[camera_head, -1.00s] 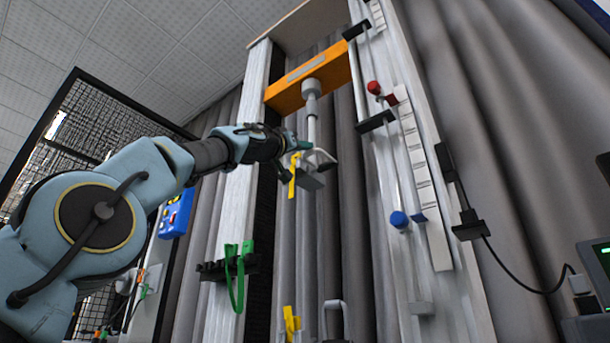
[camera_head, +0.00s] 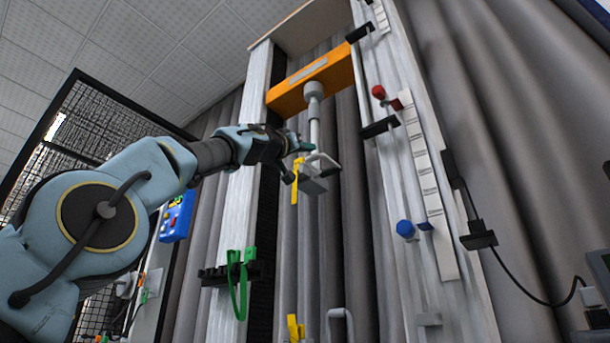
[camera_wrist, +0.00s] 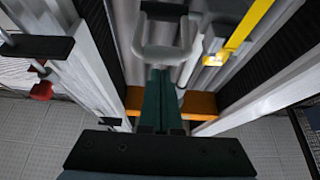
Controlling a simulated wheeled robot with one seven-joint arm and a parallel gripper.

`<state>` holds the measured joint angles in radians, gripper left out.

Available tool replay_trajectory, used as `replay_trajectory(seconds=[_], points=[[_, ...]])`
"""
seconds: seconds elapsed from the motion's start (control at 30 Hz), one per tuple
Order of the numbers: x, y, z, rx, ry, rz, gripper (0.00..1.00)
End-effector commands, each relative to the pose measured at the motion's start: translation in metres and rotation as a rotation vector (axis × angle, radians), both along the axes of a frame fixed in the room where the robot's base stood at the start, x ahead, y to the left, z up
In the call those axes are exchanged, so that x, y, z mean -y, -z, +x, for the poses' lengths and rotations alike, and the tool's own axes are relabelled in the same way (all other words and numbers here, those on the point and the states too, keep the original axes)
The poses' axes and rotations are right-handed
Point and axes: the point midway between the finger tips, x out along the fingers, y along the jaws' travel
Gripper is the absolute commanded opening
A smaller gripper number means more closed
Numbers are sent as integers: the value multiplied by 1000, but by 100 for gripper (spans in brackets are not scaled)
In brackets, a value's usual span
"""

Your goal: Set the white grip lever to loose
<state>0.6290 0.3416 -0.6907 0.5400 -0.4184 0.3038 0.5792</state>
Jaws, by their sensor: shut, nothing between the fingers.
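A pale U-shaped lever (camera_head: 326,162) sits on the grey grip block (camera_head: 313,185) that hangs by a white rod (camera_head: 315,130) from the orange crossbeam (camera_head: 314,80). I take it for the white grip lever; no loose mark is readable. In the wrist view the U-shaped lever (camera_wrist: 165,52) lies just beyond my fingertips. My gripper (camera_wrist: 163,76) is shut and empty, with its dark green fingers pointing at the lever's crossbar. I cannot tell whether they touch it. In the head view my gripper (camera_head: 298,150) is at the left side of the block.
A yellow strip (camera_head: 295,182) hangs left of the block, close to my gripper, and also shows in the wrist view (camera_wrist: 243,35). White posts flank the space. The right post carries red (camera_head: 378,92) and blue (camera_head: 405,228) knobs. Green straps (camera_head: 238,280) hang on the left post.

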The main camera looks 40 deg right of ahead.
Motion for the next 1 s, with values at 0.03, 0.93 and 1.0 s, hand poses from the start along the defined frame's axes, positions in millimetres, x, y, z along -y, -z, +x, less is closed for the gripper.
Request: replay_trajectory(seconds=[0.03, 0.93, 1.0], points=[[-2, -13, -4, 3, 0, -4, 0], [-60, 50, -22, 6, -6, -15, 0], [-63, 53, -23, 6, -5, -15, 0]])
